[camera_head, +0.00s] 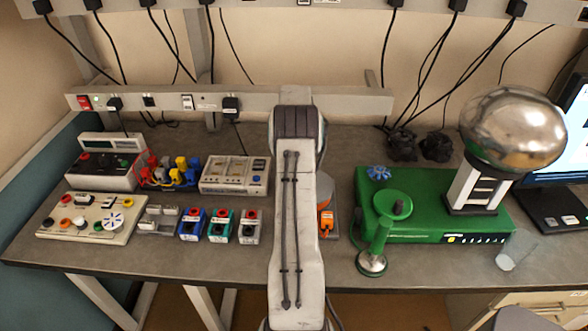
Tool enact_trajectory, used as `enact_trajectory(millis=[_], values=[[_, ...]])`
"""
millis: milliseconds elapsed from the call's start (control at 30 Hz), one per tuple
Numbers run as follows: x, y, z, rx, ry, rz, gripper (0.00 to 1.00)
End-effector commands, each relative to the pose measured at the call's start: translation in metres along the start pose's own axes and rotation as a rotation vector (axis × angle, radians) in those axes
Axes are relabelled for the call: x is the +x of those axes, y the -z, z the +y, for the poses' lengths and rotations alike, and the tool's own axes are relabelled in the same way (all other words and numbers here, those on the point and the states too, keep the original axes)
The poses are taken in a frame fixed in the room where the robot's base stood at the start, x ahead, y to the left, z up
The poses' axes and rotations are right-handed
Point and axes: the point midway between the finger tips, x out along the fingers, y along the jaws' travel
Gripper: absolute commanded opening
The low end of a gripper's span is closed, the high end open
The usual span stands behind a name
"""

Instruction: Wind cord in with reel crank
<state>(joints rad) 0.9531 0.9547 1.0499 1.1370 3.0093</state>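No cord reel with a crank can be made out for certain. A small orange item (326,219) shows just right of my arm on the bench, and my arm hides part of what is around it. A green disc with a dark knob (394,204) sits at the front left of a green box; whether it is a crank I cannot tell. My arm rises through the middle of the view in front of the bench. My gripper is not visible.
The grey bench (130,253) holds a white control panel (88,218), blue, green and grey small boxes, and a meter unit (235,175) on the left. A metal sphere (513,130) stands over the green box (440,205). A clear beaker (515,252) is near the front right edge.

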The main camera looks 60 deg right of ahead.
Motion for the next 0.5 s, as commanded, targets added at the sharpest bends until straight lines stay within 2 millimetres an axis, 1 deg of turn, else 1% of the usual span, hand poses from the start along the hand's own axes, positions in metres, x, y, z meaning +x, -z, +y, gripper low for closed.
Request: enact_trajectory(millis=[333, 367, 500], values=[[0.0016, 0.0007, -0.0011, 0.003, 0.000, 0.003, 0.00], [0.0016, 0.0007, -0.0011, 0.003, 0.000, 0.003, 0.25], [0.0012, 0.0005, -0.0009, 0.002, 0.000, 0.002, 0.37]])
